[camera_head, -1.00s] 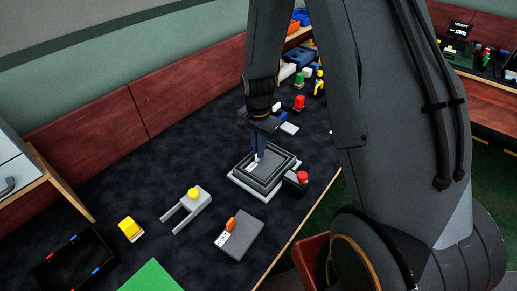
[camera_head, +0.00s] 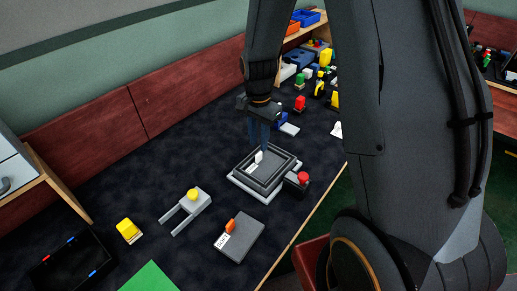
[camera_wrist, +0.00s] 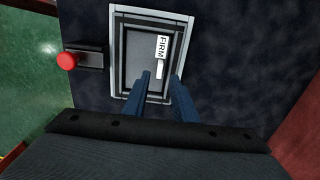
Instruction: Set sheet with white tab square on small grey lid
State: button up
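The dark sheet with the white tab (camera_head: 259,157) lies flat on a stepped grey stack with a light grey base (camera_head: 240,185). In the wrist view the sheet (camera_wrist: 143,45) shows a "FIRM" label beside its white tab (camera_wrist: 160,69), and its edges look about parallel to the stack's borders. The small grey lid cannot be told apart from the stack's layers. My gripper (camera_head: 259,148) points down just above the tab. Its blue fingers (camera_wrist: 160,76) are apart and empty, with the tab showing in line with the gap between their tips.
A red button on a dark box (camera_head: 298,182) stands close beside the stack. A grey sheet with an orange tab (camera_head: 245,238) lies nearer the front. A grey fork-shaped piece with a yellow knob (camera_head: 186,208) and a yellow block (camera_head: 129,230) are at left. Several items crowd the back.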

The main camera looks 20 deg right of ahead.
aim_at(259, 154)
notch_tip(259, 154, up, 7)
jog(key=b, duration=0.1)
jog(key=s+r+n+t, duration=0.1)
jog(key=s+n, duration=1)
jog(key=s, duration=0.4)
jog(key=shift+r, duration=0.35)
